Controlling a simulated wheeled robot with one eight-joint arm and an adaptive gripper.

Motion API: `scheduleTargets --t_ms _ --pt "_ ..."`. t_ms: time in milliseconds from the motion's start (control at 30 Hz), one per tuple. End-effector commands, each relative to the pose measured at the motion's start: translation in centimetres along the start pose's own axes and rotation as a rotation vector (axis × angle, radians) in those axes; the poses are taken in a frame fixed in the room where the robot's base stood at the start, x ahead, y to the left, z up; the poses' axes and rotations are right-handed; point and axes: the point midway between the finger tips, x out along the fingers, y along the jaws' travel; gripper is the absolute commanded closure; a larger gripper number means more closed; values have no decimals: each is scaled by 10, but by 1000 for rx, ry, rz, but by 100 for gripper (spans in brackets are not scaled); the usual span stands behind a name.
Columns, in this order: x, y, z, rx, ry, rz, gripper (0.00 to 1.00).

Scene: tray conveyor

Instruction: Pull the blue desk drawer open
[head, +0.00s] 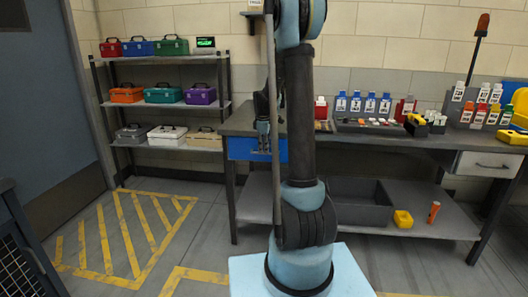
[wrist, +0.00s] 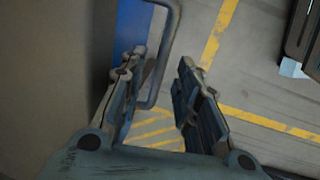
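The blue desk drawer (head: 240,148) is under the left end of the desk top in the head view and looks flush with the desk. Its blue front (wrist: 130,28) shows at the top of the wrist view. A grey bar handle (wrist: 170,50) stands out from that front. My gripper (wrist: 163,66) is open, with the handle between its two fingers. The left finger is on the drawer side of the bar and the right finger is apart from it on the outer side. In the head view my gripper (head: 263,132) is in front of the drawer, partly hidden by my arm.
The desk (head: 350,140) carries bottles and small bins. A white drawer (head: 487,164) is at its right end. A toolbox rack (head: 165,107) stands left. The striped floor (head: 140,232) is clear.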

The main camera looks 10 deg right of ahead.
Motion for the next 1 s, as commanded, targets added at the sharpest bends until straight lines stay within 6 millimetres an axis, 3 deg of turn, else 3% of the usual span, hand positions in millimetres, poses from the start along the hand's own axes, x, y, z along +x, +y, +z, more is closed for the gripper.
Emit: scheduleTargets --t_ms 200,533,667,700,1000 --pt "16 0 0 0 0 0 70" --pt "18 0 0 0 0 0 70" --pt "18 0 0 0 0 0 97" --pt "18 0 0 0 0 0 100" --pt "18 -3 0 0 0 0 100"
